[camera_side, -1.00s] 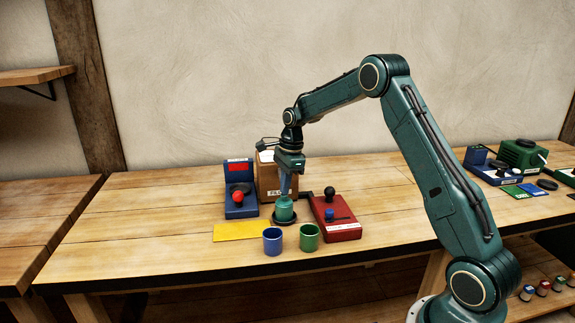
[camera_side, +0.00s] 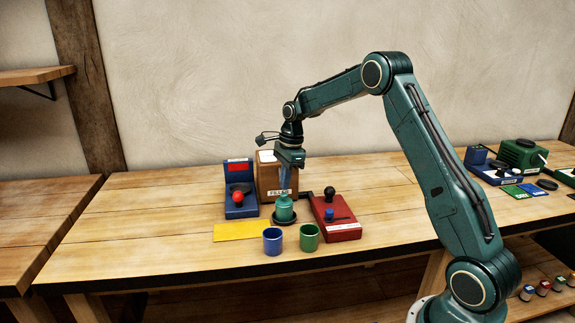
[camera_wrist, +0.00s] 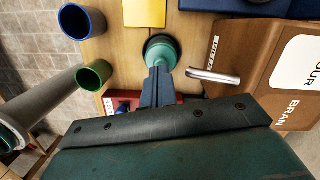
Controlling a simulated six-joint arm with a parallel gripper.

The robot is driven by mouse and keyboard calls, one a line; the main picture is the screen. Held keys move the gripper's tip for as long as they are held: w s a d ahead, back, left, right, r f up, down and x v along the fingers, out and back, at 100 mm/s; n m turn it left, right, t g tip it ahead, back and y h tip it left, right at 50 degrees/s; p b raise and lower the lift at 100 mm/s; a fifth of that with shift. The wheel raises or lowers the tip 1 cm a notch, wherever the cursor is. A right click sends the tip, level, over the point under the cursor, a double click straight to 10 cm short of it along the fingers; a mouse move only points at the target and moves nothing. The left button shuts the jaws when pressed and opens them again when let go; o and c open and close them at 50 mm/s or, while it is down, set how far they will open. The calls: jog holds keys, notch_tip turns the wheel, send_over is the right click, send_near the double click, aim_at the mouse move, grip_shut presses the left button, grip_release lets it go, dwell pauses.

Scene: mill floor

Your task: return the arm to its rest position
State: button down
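My gripper (camera_side: 285,190) points down over a green pot with a narrow top (camera_side: 284,209). The pot stands upright on a round black dish (camera_side: 285,222). In the wrist view, the fingertips of my gripper (camera_wrist: 158,72) lie close together and overlap the near side of the green pot (camera_wrist: 161,52). Whether the fingers have a gap between them is not clear. The fingertips are at or just above the pot's top in the side view. My arm is bent and reaches left over the bench.
A brown box (camera_side: 267,178) stands close behind my gripper. A red device (camera_side: 343,231) with knobs is to the right, a blue device (camera_side: 240,209) to the left. A blue cup (camera_side: 273,242), a green cup (camera_side: 309,238) and a yellow sheet (camera_side: 240,232) lie in front. Above the bench is free.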

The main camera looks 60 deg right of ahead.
jog(key=shift+r, duration=2.6)
jog(key=shift+r, duration=0.1)
jog(key=s+a+r+n+t+h, duration=0.1)
jog(key=s+a+r+n+t, duration=0.1)
jog(key=s+a+r+n, duration=1.15)
jog(key=s+a+f+n+t, duration=0.1)
jog(key=s+a+n, duration=0.1)
jog(key=s+n, duration=0.3)
jog(key=s+a+f+n+t, duration=0.1)
jog(key=s+n, duration=0.4)
jog(key=s, duration=0.9)
jog(key=shift+s+a+f+t, duration=0.2)
jog(key=shift+a+f+t, duration=0.2)
jog(key=shift+a+f, duration=0.55)
